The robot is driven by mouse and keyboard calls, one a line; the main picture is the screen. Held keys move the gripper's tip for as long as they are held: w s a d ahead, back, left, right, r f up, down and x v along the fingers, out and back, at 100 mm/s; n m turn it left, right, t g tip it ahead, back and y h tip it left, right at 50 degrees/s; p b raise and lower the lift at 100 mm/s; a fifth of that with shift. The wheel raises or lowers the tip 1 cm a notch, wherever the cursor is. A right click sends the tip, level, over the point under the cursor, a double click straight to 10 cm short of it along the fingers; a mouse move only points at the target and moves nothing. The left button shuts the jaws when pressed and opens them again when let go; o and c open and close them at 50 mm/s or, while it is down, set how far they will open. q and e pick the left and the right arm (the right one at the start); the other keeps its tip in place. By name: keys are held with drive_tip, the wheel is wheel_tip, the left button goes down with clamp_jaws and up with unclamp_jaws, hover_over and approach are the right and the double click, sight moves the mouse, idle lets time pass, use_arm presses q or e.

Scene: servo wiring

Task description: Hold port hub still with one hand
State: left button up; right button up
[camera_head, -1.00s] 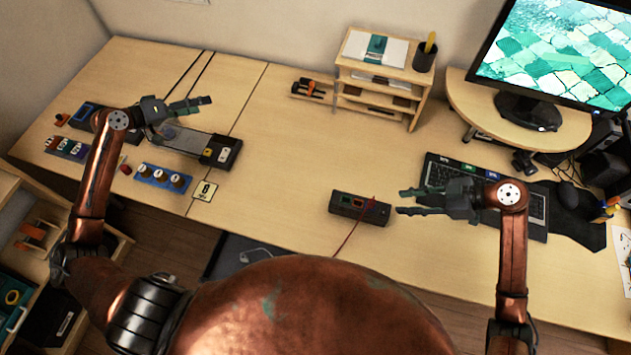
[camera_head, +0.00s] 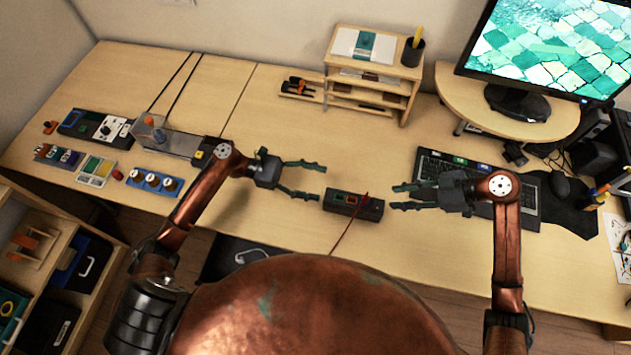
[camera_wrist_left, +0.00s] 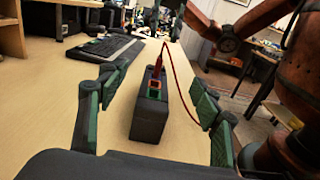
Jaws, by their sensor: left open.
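The port hub (camera_head: 354,204) is a dark box with red- and green-rimmed ports on top, lying near the table's front edge. A thin red cable rises from it and hangs over the edge. My left gripper (camera_head: 322,181) is open just left of the hub, its fingers pointing at it. In the left wrist view the hub (camera_wrist_left: 150,118) stands ahead between the two spread fingers, apart from both. My right gripper (camera_head: 394,197) is open on the hub's right side, its fingers pointing left at the hub with a small gap.
A keyboard (camera_head: 436,172) lies behind my right gripper. A small wooden shelf (camera_head: 369,80) and a monitor stand (camera_head: 530,125) stand at the back. Knobs (camera_head: 152,180) and other devices sit at the left. The table behind the hub is clear.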

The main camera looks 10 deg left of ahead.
use_arm(q)
approach(339, 199)
drive_tip(key=d, duration=0.3)
drive_tip(key=shift+f, duration=0.2)
drive_tip(key=d, duration=0.5)
drive_tip(key=shift+d+r, duration=0.1)
drive_tip(key=shift+d, duration=0.9)
